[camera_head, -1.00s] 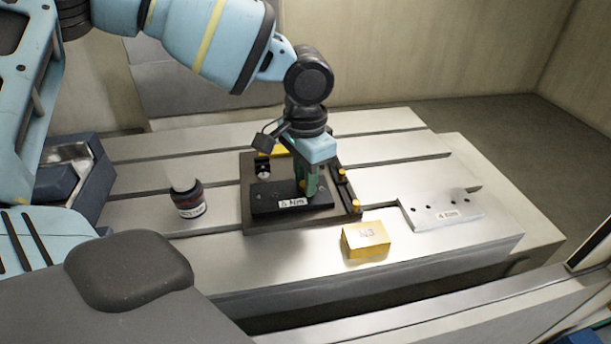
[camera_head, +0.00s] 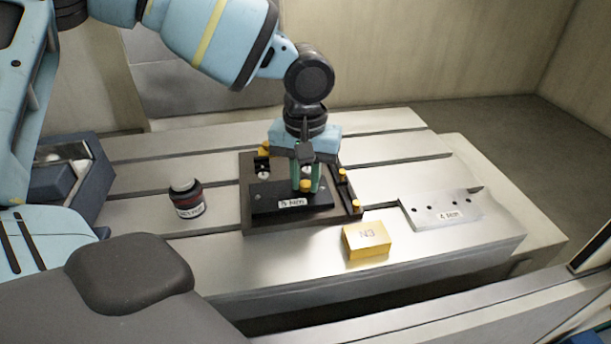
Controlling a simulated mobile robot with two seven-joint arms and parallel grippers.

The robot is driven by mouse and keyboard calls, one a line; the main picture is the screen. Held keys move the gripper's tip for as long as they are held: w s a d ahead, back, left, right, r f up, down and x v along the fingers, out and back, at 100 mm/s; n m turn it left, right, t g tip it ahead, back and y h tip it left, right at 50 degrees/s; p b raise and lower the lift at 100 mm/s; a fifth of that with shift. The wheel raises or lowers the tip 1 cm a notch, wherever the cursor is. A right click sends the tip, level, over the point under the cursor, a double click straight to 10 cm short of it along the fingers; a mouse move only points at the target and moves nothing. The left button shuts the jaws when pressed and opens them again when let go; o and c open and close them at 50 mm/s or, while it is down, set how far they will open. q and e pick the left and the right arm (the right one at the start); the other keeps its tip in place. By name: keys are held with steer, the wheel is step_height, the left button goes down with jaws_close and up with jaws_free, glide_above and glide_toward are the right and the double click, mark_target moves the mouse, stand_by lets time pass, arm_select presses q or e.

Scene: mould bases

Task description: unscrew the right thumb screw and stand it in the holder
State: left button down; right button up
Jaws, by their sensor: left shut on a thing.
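A black plate (camera_head: 272,202) with a white label lies on a dark mould base (camera_head: 246,222). My left gripper (camera_head: 306,184) points straight down over the plate's right part. Its green fingers are shut on a yellow-headed piece, the right thumb screw (camera_head: 306,185), which shows between them. The screw's lower end is hidden, so I cannot tell whether it is still in the plate. A small black block (camera_head: 262,163) with a silvery round part stands at the base's back left. I cannot tell which piece is the holder. My right gripper is out of view.
Yellow stops (camera_head: 342,174) line the base's right edge. A yellow block (camera_head: 366,240) marked N3 stands in front. A pale plate (camera_head: 440,209) with holes lies at right. A dark jar (camera_head: 187,199) stands at left, and a blue-grey bin (camera_head: 90,185) stands further left.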

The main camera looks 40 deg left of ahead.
arm_select(q)
steer(key=shift+n, duration=0.3)
steer(key=n, duration=0.3)
steer(key=c, duration=1.2)
jaws_free()
steer(key=shift+c, duration=0.2)
steer(key=shift+o, duration=0.3)
